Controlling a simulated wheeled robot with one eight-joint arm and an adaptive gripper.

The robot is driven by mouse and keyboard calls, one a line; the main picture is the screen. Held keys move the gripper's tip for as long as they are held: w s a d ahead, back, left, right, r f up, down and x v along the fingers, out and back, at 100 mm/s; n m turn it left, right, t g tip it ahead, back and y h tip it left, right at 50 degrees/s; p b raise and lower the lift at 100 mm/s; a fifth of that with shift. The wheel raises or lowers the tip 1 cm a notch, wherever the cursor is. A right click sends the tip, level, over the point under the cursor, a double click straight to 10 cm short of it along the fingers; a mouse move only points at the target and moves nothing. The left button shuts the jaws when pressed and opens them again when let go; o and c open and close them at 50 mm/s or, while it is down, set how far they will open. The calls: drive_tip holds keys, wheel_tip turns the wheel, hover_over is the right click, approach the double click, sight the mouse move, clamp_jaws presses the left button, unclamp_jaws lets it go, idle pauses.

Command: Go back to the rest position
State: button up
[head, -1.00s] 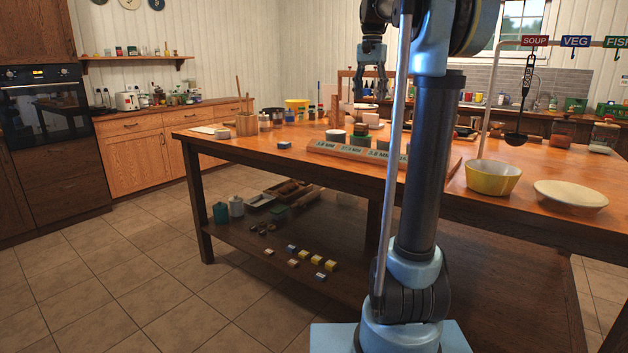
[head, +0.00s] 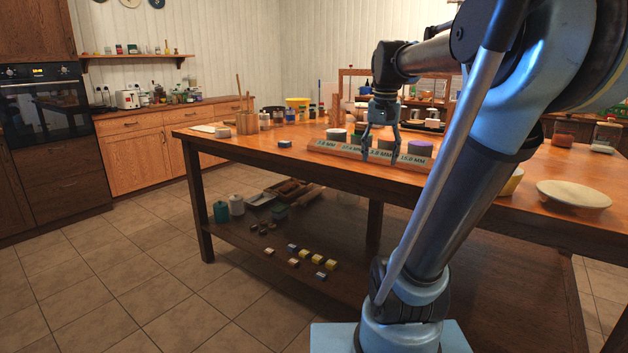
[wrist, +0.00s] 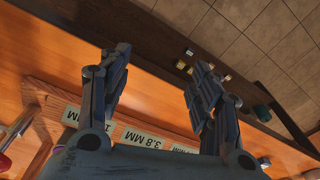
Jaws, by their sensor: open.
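My gripper (head: 380,157) shows in the head view above the front edge of the wooden table, in front of a labelled wooden block rack. Its two fingers point down and are spread apart. In the wrist view my gripper (wrist: 158,64) has its fingers wide apart with nothing between them. Beneath and between them show the table edge, the rack's labels and the floor. Whether the fingertips touch the rack cannot be told.
The labelled rack (head: 322,147) carries round pieces, including a purple one (head: 420,148). A white plate (head: 573,194) lies at the right of the table (head: 260,149). A yellow bowl (head: 512,182) is mostly hidden behind my arm. Small blocks (head: 331,264) lie on the lower shelf.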

drive_tip(key=s+f+n, duration=0.1)
drive_tip(key=s+f, duration=0.7)
drive_tip(key=f, duration=0.4)
drive_tip(key=s+f+n+t, duration=0.1)
drive_tip(key=s+f+n, duration=0.1)
drive_tip(key=s+f, duration=0.7)
wheel_tip(320, 180, down, 3)
drive_tip(key=shift+f+n, duration=0.2)
drive_tip(key=shift+n, duration=0.1)
drive_tip(key=shift+w+f, duration=0.2)
drive_tip(key=shift+w, duration=0.3)
